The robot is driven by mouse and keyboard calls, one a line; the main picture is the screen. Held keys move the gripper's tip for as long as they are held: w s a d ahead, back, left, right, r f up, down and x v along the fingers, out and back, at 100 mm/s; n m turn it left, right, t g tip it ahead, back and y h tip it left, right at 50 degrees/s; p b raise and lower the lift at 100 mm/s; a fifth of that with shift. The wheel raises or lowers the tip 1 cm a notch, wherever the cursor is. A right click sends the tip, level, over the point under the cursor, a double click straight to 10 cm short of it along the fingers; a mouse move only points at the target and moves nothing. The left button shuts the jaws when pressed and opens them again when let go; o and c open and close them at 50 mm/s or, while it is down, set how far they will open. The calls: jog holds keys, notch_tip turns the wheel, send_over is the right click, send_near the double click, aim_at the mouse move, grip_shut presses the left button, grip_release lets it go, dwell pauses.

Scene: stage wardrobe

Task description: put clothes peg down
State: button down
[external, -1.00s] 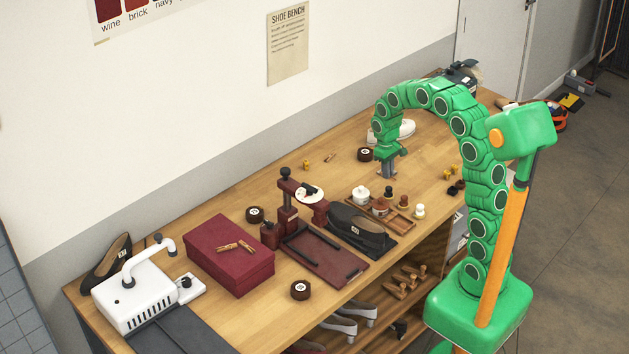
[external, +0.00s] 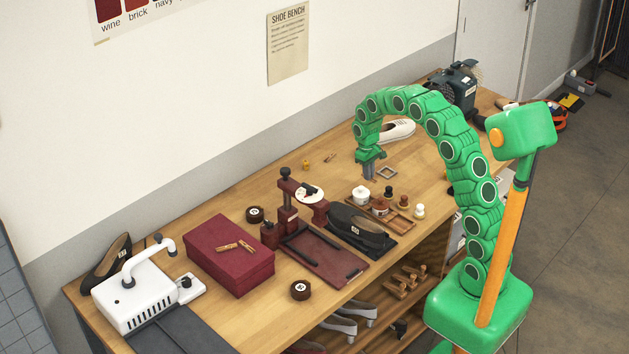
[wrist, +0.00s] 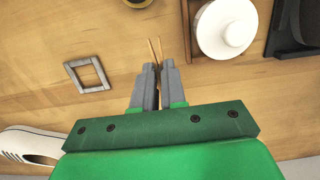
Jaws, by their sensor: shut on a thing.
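My gripper (external: 368,174) is above the wooden bench, left of a square metal frame (external: 387,172) and behind a white lidded pot (external: 361,193). In the wrist view my gripper (wrist: 153,70) is shut on a clothes peg (wrist: 155,49), whose two thin light-wood legs stick out past the fingertips. The rest of this peg is hidden between the fingers. I cannot tell its height above the bench. Two other pegs (external: 235,247) lie on the wine-red box (external: 230,262), and another peg (external: 329,158) lies on the bench behind.
The square frame (wrist: 87,75) is left of the peg in the wrist view, and the pot (wrist: 226,25) is right. A white shoe (external: 397,131) lies behind. A tray (external: 402,222) with small bottles and a maroon press (external: 290,215) stand in front. Bare wood surrounds the fingertips.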

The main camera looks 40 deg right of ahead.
jog(key=shift+w+d+f, duration=0.1)
jog(key=shift+w+f, duration=0.2)
jog(key=shift+f, duration=0.2)
jog(key=shift+w+f, duration=0.25)
jog(key=shift+f, duration=1.5)
jog(key=shift+f, duration=0.1)
jog(key=c, duration=1.2)
grip_release()
